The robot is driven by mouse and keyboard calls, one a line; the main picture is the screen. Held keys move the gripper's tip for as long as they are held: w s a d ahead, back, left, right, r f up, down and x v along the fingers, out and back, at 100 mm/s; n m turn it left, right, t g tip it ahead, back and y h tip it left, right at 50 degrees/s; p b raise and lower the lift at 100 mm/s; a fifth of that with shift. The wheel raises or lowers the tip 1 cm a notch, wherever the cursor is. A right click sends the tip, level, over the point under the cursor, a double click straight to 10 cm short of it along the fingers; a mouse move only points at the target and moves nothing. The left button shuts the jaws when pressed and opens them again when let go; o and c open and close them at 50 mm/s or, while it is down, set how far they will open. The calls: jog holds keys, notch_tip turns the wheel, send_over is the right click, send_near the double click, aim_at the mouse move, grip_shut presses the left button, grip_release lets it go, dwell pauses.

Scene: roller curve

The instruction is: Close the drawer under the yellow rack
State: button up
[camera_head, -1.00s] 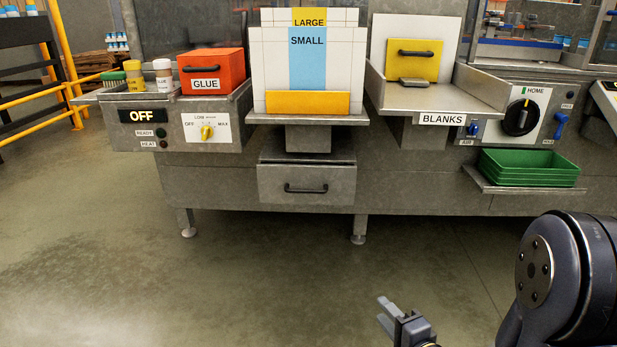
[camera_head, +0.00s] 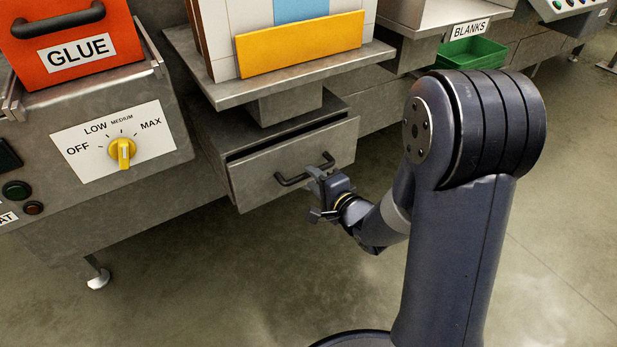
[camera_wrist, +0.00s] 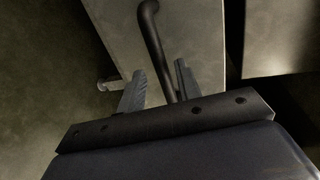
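The grey metal drawer (camera_head: 262,172) hangs under the rack with the yellow front strip (camera_head: 300,45). It stands partly open, with a dark gap along its top edge. Its black bar handle (camera_head: 293,181) is on the front face. My gripper (camera_head: 316,196) is at the right part of the handle. In the wrist view, my gripper (camera_wrist: 160,88) is open, with one finger on each side of the handle bar (camera_wrist: 157,42). Small gaps seem to show between bar and fingers. The drawer front (camera_wrist: 195,45) fills the upper middle there.
An orange GLUE box (camera_head: 75,45) and a panel with a yellow knob (camera_head: 123,152) are at the left. A green tray (camera_head: 470,53) and the BLANKS shelf (camera_head: 420,18) are at the right back. The floor in front of the drawer is open.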

aim_at(309, 176)
jog(key=shift+x, duration=1.6)
jog(key=shift+a+r, duration=0.1)
jog(key=shift+c, duration=0.4)
grip_shut()
